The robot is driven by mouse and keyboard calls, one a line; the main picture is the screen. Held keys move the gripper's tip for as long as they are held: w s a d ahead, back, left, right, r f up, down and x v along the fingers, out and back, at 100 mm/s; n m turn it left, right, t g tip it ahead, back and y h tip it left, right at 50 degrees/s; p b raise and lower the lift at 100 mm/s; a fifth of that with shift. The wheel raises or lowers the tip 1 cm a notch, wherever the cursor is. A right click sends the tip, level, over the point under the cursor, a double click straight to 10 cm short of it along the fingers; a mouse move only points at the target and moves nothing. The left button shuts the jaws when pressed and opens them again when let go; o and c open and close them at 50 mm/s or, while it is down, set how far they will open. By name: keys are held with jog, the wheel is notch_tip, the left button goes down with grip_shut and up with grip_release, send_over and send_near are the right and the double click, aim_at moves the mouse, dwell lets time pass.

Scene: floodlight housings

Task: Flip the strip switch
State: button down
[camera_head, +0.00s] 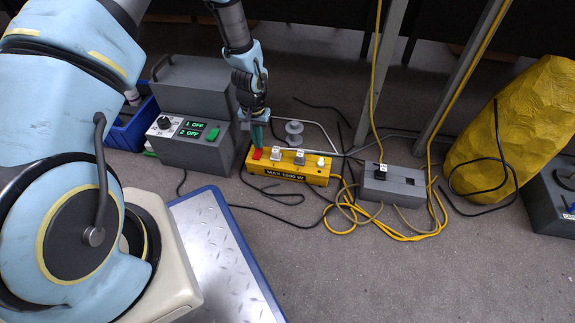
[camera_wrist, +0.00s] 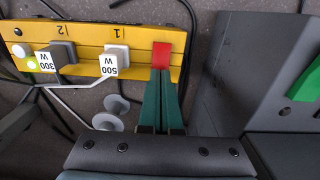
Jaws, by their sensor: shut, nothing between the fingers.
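The yellow power strip (camera_head: 308,174) lies on the floor, marked "MAX 1000 W"; it crosses the top of the wrist view (camera_wrist: 84,62). Its red switch (camera_head: 257,154) is at the strip's left end in the head view. In the wrist view the red switch (camera_wrist: 161,54) is right of the plugs. My gripper (camera_head: 257,146) points down with its green fingers shut and empty. The fingertips (camera_wrist: 161,76) are at the switch's near edge; I cannot tell whether they touch it. Plugs tagged 500 W (camera_wrist: 113,60) and 300 W (camera_wrist: 60,54) sit in the strip. A small light (camera_wrist: 31,64) glows.
A grey control box (camera_head: 190,140) showing "1 OFF" and "2 OFF" stands close left of my gripper. A grey socket box (camera_head: 393,186), loose cables and metal posts are to the right. A yellow sack (camera_head: 520,125) stands far right. The front floor is mostly clear.

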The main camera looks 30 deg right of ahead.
jog(key=shift+f, duration=0.6)
jog(key=shift+r, duration=0.1)
notch_tip(320, 180, up, 7)
jog(key=p, duration=0.6)
dwell(0.4)
dwell(0.4)
